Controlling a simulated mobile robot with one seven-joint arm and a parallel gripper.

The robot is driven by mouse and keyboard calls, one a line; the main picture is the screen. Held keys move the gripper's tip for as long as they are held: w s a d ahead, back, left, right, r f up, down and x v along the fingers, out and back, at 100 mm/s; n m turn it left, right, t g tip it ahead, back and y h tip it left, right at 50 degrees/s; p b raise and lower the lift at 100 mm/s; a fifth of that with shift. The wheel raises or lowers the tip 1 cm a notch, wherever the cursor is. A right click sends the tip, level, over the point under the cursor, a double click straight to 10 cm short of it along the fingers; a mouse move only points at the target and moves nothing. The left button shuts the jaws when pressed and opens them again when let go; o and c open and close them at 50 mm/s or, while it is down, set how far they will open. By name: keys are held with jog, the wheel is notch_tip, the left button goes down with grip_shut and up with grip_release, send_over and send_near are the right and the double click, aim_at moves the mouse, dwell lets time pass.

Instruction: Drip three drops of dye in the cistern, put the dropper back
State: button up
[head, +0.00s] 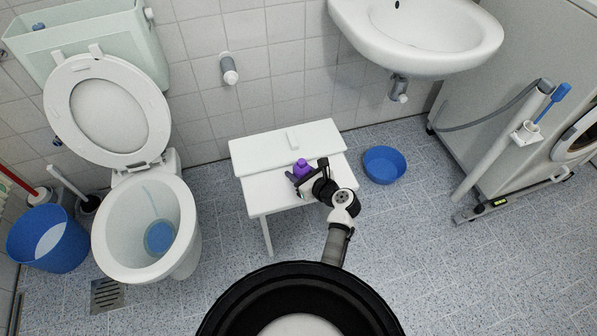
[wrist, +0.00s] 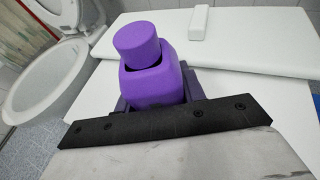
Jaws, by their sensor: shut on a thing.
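A purple bottle (head: 302,169) with a round purple top stands at the white bench. In the wrist view the bottle (wrist: 152,84) fills the middle, its top (wrist: 136,43) slightly askew with a dark gap below it. My gripper (head: 304,181) is at the bench, its fingers on both sides of the bottle's body and shut on it. I cannot tell whether the bottle touches the bench. The pale green cistern (head: 110,62) is at the upper left behind the toilet, its top open with small parts inside. No separate dropper shows.
A blue basin (head: 384,165) is on the floor right of the bench. A sink (head: 420,45) overhangs the upper right.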

jog(key=shift+f, duration=0.6)
dwell(0.4)
jog(key=o, duration=1.2)
jog(key=shift+d, duration=0.1)
jog(key=p+v, duration=0.2)
jog(key=v, duration=0.1)
jog(key=shift+s+r, duration=0.15)
jog(key=shift+r, duration=0.1)
jog(key=p+v, duration=0.3)
jog(key=v, duration=0.2)
jog(key=shift+p, duration=0.3)
jog(key=shift+s+d, duration=0.2)
jog(key=shift+d, duration=0.05)
